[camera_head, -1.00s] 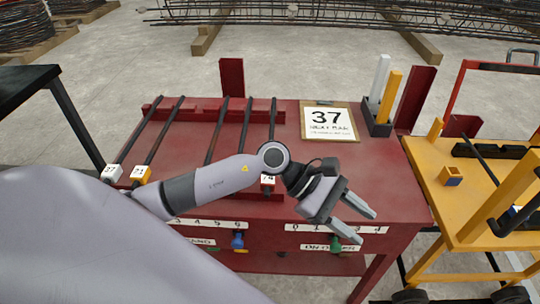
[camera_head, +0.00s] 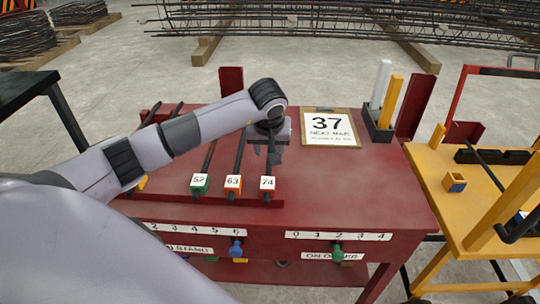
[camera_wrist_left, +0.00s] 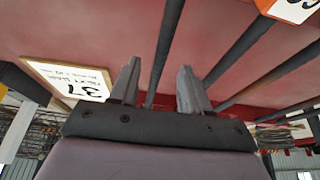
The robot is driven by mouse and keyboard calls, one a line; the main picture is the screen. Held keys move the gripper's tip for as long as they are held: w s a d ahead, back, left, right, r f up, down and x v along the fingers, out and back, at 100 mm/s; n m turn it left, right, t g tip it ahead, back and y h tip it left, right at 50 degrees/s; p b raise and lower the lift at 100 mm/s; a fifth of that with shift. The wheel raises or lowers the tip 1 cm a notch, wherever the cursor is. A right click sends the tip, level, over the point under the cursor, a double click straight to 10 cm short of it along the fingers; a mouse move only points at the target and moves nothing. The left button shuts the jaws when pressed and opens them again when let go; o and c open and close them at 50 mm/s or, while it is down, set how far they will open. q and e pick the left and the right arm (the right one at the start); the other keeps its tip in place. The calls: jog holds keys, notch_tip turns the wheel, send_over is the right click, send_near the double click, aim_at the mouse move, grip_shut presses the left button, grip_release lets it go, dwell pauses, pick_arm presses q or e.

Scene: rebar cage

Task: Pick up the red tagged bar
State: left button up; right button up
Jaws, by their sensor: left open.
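The red tagged bar is a dark bar with a red-sided tag (camera_head: 267,190) marked 74, lying on the red bench (camera_head: 340,190). It is the rightmost of the tagged bars. My left gripper (camera_head: 273,158) hangs over the far part of this bar, pointing down at the bench. In the left wrist view the jaws (camera_wrist_left: 158,85) are open, and the dark bar (camera_wrist_left: 165,45) runs through the gap between the fingers. I cannot tell how far above the bar the fingertips are. The left wrist hides the bar's far end. My right gripper is not in view.
The orange-tagged bar 63 (camera_head: 233,186) and green-tagged bar 52 (camera_head: 200,184) lie close on the left. A board marked 37 (camera_head: 328,128) lies right of the gripper. White and yellow posts (camera_head: 390,98) stand at the back right. The bench's right front is clear.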

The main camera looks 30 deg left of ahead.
pick_arm(q)
jog(key=shift+x, duration=1.15)
grip_shut()
dwell(0.5)
jog(key=shift+r, duration=0.15)
